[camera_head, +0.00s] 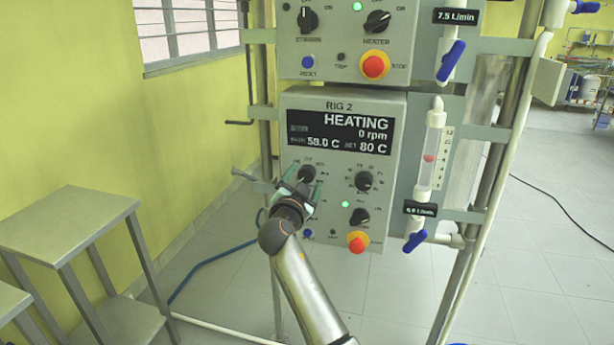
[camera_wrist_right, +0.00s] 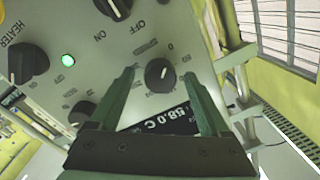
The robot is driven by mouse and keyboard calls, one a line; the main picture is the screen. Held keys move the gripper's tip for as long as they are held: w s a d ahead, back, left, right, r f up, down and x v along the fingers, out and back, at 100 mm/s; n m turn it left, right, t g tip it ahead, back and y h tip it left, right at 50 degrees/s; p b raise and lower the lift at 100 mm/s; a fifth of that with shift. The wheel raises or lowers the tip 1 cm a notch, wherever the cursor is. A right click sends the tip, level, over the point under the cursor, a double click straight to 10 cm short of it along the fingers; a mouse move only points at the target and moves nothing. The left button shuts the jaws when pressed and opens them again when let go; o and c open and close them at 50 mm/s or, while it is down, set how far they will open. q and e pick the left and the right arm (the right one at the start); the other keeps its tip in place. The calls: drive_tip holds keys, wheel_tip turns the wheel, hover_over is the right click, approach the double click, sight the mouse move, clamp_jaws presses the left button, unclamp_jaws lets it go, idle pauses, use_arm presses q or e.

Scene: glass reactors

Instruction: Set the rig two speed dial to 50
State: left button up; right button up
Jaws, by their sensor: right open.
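The rig two control box (camera_head: 397,150) carries a display (camera_head: 345,135) reading HEATING, 0 rpm, 58.0 C and set 80 C. The speed dial (camera_head: 306,173), a black knob, is at the upper left below the display; its small labels are not readable. My right gripper (camera_head: 304,187) is at this knob, partly covering it. In the right wrist view the picture is upside down, and the same dial (camera_wrist_right: 159,75) sits between the two green fingers of my open right gripper (camera_wrist_right: 160,80), with a gap on each side. My left gripper is not in view.
Beside the speed dial is another dial (camera_head: 363,180). Below that are a lit green lamp, the heater switch (camera_head: 360,215) and a red stop button (camera_head: 357,242). A similar box (camera_head: 345,60) is above. A flowmeter (camera_head: 430,155) stands at right, a grey table (camera_head: 70,225) at left.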

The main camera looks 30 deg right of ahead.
drive_tip(key=shift+w, duration=0.1)
idle(0.3)
clamp_jaws()
idle(0.5)
